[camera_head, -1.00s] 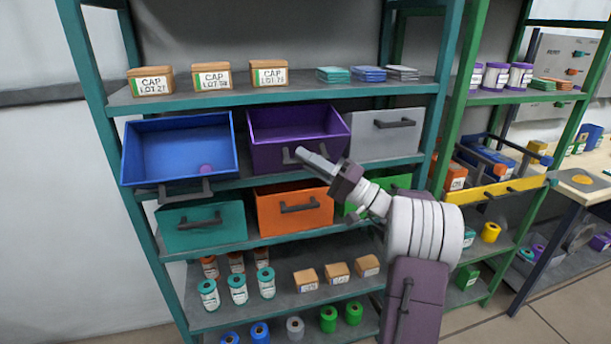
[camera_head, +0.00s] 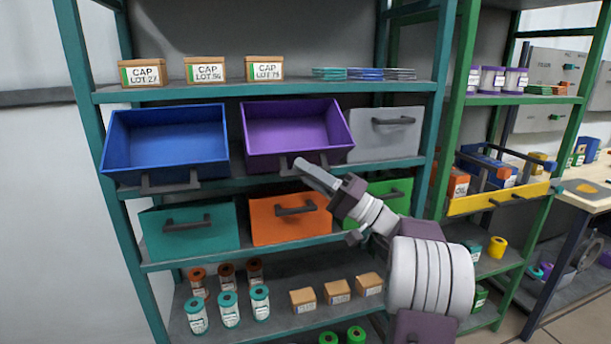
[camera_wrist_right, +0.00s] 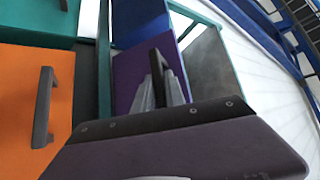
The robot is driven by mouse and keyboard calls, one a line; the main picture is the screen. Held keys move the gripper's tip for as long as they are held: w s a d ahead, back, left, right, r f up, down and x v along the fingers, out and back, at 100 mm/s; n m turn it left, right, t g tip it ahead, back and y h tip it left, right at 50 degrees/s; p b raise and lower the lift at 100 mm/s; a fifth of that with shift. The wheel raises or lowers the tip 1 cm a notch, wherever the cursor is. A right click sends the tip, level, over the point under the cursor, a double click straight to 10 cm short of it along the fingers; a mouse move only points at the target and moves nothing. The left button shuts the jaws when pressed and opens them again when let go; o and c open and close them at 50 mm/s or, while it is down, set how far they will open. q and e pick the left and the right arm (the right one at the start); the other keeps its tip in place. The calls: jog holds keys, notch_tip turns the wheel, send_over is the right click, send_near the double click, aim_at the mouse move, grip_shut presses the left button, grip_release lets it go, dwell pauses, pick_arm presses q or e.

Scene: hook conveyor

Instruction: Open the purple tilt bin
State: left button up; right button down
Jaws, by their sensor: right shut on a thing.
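The purple tilt bin (camera_head: 292,128) is in the middle of the upper bin row in the head view. It is tilted forward, with its inside showing and no contents visible. My right gripper (camera_head: 302,166) is at the dark handle on its lower front edge and is shut on it. In the right wrist view the purple front (camera_wrist_right: 129,75) lies behind my right gripper's fingers (camera_wrist_right: 158,88), which are around the dark handle (camera_wrist_right: 167,62). The fingers hide part of the handle. My left gripper is not in view.
A blue bin (camera_head: 165,138) stands tilted open to the left. A grey bin (camera_head: 384,135) to the right is closed. Teal (camera_head: 188,230) and orange (camera_head: 290,219) bins are closed below, and a green bin is partly behind my right arm. Labelled boxes (camera_head: 205,69) stand above.

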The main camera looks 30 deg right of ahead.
jog(key=shift+f, duration=0.1)
dwell(0.4)
jog(key=c, duration=1.4)
grip_release()
jog(key=shift+a, duration=0.1)
jog(key=shift+c, duration=0.2)
jog(key=v, duration=0.9)
jog(key=shift+b, duration=0.35)
